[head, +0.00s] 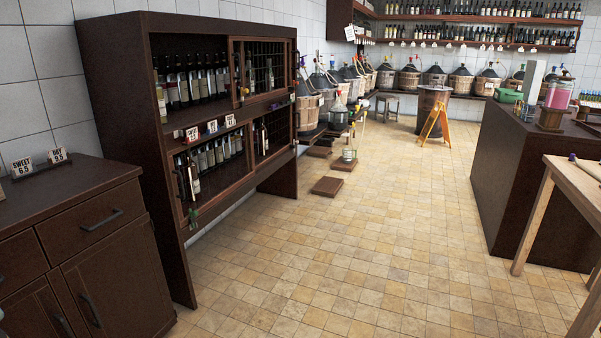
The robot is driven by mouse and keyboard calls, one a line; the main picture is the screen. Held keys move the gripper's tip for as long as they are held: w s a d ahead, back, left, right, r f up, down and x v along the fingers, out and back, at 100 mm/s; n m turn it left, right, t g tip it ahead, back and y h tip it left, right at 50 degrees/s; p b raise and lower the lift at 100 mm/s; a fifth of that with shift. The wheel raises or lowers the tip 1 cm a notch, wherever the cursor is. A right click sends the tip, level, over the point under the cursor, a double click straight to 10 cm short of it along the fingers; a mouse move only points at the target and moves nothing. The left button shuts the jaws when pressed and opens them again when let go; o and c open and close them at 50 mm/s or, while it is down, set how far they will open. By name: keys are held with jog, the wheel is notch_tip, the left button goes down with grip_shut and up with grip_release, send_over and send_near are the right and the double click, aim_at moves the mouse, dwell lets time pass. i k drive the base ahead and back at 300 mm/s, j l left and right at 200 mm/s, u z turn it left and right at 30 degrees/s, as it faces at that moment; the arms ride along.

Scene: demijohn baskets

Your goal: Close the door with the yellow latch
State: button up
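A tall dark brown wooden cabinet (115,65) with two rows of bottles stands at the left. A door with a dark grid (266,70) covers the right part of its upper row. A small pale, yellowish fitting (244,91) shows near that door's left edge, but it is too small to tell whether it is the yellow latch. The left parts of both rows are uncovered, with bottles in plain sight. My gripper is not in view.
A low drawer cabinet (95,222) stands at the front left. A dark counter (520,165) and a light wooden table (575,180) stand at the right. The tiled floor (330,260) between is clear. Low wooden platforms (327,187) and baskets lie farther back.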

aim_at(235, 104)
jog(key=i, duration=2.7)
jog(key=i+l+u, duration=0.1)
jog(key=i, duration=1.25)
